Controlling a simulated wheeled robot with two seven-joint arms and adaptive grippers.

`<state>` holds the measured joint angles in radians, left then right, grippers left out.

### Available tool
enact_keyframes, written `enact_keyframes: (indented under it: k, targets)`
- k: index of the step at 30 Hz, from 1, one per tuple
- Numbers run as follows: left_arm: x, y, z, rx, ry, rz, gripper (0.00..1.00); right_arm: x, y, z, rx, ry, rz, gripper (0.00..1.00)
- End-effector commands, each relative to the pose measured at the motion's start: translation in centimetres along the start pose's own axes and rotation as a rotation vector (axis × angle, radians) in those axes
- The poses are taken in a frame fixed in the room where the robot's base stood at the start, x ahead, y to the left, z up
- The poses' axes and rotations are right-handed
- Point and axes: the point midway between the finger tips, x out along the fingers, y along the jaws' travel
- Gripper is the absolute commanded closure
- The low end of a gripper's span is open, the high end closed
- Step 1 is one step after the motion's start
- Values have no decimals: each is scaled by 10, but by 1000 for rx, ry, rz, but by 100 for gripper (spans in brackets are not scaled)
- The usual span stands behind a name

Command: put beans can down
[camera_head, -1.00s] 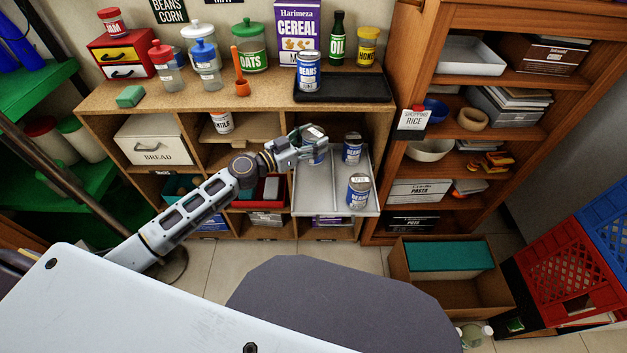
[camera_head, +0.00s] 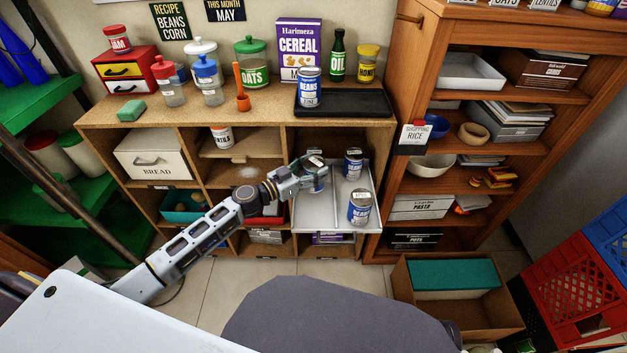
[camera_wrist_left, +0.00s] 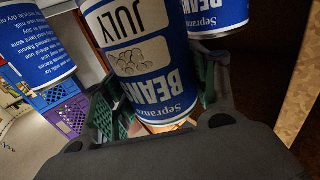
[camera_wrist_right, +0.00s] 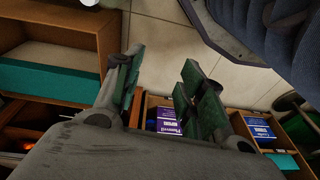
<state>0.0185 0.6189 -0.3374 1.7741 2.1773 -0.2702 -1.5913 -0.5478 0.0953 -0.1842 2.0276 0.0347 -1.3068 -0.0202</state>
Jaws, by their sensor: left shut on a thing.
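My left gripper (camera_head: 312,178) is shut on a blue and white beans can (camera_wrist_left: 150,60) marked JULY in the left wrist view. In the head view the gripper mostly hides this can, over the left part of a pulled-out grey tray (camera_head: 322,218). I cannot tell whether the can touches the tray floor. Two other beans cans stand in the right part of the tray, one at the back (camera_head: 353,164) and one at the front (camera_head: 360,208). Another beans can (camera_head: 309,88) stands on the counter's black tray. My right gripper (camera_wrist_right: 157,92) is open and empty.
The tray's raised walls and middle divider (camera_head: 336,200) are close to the left gripper. The cubby shelf (camera_head: 235,115) surrounds it behind and left. A brown shelf unit (camera_head: 470,90) stands right. An open box (camera_head: 415,310) with a teal panel sits on the floor.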

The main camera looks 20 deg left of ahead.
Motion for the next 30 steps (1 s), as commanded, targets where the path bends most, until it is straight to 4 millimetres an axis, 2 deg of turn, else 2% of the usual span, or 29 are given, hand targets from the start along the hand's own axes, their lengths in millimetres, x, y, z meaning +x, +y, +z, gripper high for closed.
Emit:
enact_keyframes:
  k: [14,21,30]
  targets:
    - [0,0,4,1,2,0,79,-2,0,-1,-1,5,-1,60]
    - [0,0,22,0,1,0,79,-2,-1,-2,-1,8,-3,60]
    - [0,0,41,1,3,1,79,-17,-3,-13,-2,43,-8,60]
